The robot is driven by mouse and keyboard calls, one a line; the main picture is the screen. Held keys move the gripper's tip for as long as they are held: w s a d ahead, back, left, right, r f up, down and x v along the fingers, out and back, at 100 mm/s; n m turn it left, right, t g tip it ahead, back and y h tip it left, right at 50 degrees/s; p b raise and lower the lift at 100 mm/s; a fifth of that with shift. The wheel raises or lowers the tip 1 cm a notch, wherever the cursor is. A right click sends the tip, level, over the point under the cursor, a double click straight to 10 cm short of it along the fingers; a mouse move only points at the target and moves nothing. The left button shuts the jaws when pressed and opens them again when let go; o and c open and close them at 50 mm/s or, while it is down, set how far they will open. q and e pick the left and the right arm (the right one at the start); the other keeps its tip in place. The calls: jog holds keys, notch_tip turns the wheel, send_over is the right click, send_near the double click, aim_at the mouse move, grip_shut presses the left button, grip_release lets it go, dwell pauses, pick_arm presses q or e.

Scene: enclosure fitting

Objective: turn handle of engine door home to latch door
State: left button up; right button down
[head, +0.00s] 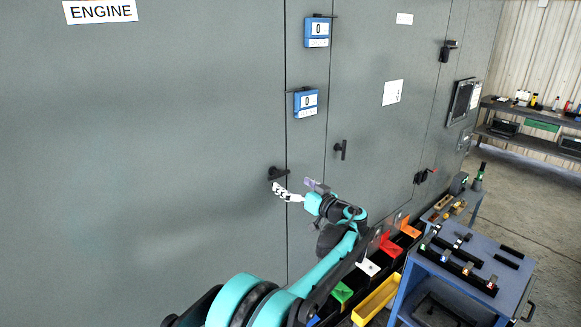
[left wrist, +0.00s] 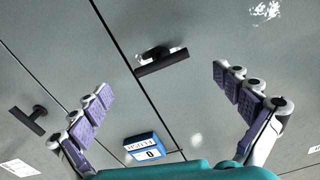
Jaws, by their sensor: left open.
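The engine door (head: 150,150) is the large grey panel at the left of the head view, under an ENGINE label (head: 100,11). It looks flush with the panel beside it. Its black handle (head: 277,173) sits close to the door's right seam. My left gripper (head: 284,192) is open just below and in front of the handle. In the left wrist view the handle shows between the spread fingers (left wrist: 162,82), apart from both. My right gripper is not in view.
Blue number tags (head: 305,102) hang along the seam above the handle. A neighbouring door has an upright black handle (head: 341,149). Coloured bins (head: 376,300) and a blue cart (head: 460,265) stand low at the right, near my left arm. Open floor lies beyond.

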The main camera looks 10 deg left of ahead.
aim_at(281, 176)
pick_arm(q)
jog(key=x, duration=0.7)
jog(key=shift+w+a+r+b, duration=0.1)
jog(key=shift+w+a+b, duration=0.05)
jog(key=shift+a+b, duration=0.2)
jog(key=shift+d, duration=0.1)
jog(key=c, duration=1.1)
